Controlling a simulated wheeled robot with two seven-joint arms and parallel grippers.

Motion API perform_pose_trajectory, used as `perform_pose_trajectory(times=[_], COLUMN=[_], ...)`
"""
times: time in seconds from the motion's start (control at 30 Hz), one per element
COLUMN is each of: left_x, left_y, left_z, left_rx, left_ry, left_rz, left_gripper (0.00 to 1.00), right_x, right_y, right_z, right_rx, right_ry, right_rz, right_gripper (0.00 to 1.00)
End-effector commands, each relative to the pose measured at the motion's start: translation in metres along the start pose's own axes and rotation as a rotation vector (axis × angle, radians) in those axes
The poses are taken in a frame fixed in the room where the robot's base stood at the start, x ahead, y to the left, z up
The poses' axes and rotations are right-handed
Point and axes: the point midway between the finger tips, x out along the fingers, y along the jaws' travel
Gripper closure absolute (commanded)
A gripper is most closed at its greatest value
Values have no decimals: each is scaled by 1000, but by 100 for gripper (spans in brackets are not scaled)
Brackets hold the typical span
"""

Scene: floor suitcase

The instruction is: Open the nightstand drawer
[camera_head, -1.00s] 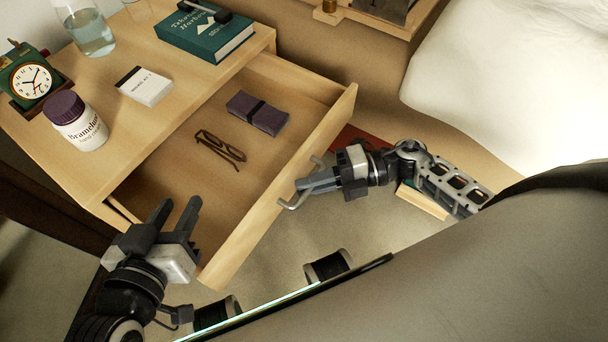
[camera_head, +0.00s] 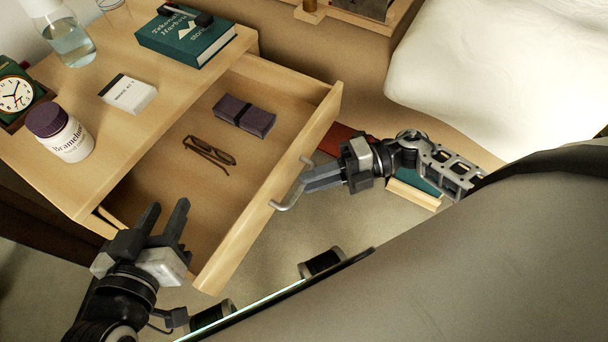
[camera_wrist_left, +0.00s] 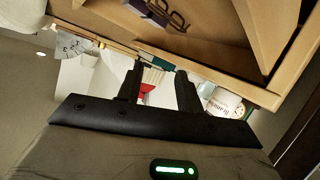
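The nightstand (camera_head: 95,175) fills the left of the head view, and its wooden drawer (camera_head: 228,242) is pulled far out. Dark folded glasses (camera_head: 210,153) and a purple case (camera_head: 245,115) lie inside. The grey bar handle (camera_head: 286,205) is on the drawer front. My right gripper (camera_head: 305,182) is at the middle of this handle, its fingers close together; whether they clamp the bar is hidden. My left gripper (camera_head: 168,220) is open and empty in front of the drawer's near left part. Its parted fingers also show in the left wrist view (camera_wrist_left: 160,85), below the drawer wood.
On the nightstand top are a teal book (camera_head: 190,42), a white card box (camera_head: 128,93), a purple-lidded jar (camera_head: 62,135), a clock (camera_head: 15,95) and a glass bottle (camera_head: 68,42). A bed (camera_head: 490,70) is at right. Another book (camera_head: 415,190) lies below my right arm.

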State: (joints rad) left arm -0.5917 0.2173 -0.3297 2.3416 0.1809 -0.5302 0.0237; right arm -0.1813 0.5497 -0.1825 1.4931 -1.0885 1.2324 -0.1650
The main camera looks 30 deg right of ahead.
Motion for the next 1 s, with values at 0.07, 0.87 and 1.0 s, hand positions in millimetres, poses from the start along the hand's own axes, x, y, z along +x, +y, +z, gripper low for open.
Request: perform_pose_trajectory(times=[0.07,0.87,1.0], left_x=[-1,3,3], left_y=[0,-5,-5], left_z=[1,9,8], left_rx=[-1,-9,-7], left_ry=[-12,-44,-44], left_rz=[-1,-16,-15], left_gripper=[64,64,64], right_x=[-21,-132,-131], right_y=[0,0,0], right_z=[0,0,0], right_rx=[3,-1,0], right_ry=[-2,-1,-1], right_rz=[-6,-1,-1], right_gripper=[80,80,80])
